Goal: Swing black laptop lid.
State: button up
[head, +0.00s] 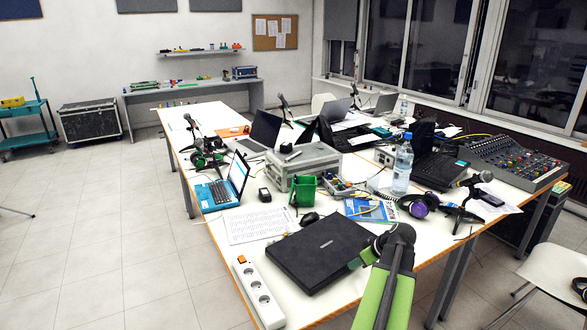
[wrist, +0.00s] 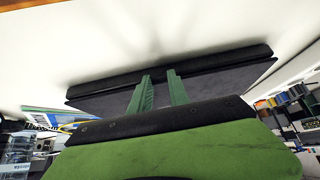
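The black laptop (head: 318,252) lies closed and flat on the white table, near its front edge. It also shows in the wrist view as a dark slab (wrist: 225,86) across the middle. My gripper (head: 362,257) is at the laptop's right side in the head view, close to its edge. In the wrist view my gripper's two green fingers (wrist: 159,75) stand apart with a narrow gap, and the dark laptop shows between and beyond them. Nothing is seen gripped. I cannot tell whether the fingertips touch the lid. My green arm hides some table right of the laptop.
A white power strip (head: 260,292) lies left of the laptop. Behind it are a paper sheet (head: 258,224), a black mouse (head: 309,219), a blue book (head: 370,209) and purple headphones (head: 418,205). A water bottle (head: 402,168) stands farther back. Floor at left is clear.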

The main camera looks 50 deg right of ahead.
jog(key=shift+w+d+r+p, duration=0.1)
jog(key=shift+w+r+p, duration=0.15)
jog(key=shift+r+p, duration=1.05)
jog(key=shift+w+r+p, duration=0.3)
jog(key=shift+r+p, duration=0.95)
jog(key=shift+r, duration=0.05)
jog(key=shift+w+d+r+p, duration=0.1)
jog(key=shift+w+r+p, duration=0.15)
jog(key=shift+r+p, duration=1.05)
grip_shut()
jog(key=w+r+p, duration=0.3)
jog(key=r+p, duration=0.4)
jog(key=shift+w+d, duration=0.2)
jog(key=shift+w, duration=0.1)
jog(key=w+r+p, duration=0.5)
jog(key=shift+w+d+r+p, duration=0.2)
jog(key=shift+d+r+p, duration=0.1)
jog(key=shift+d, duration=0.15)
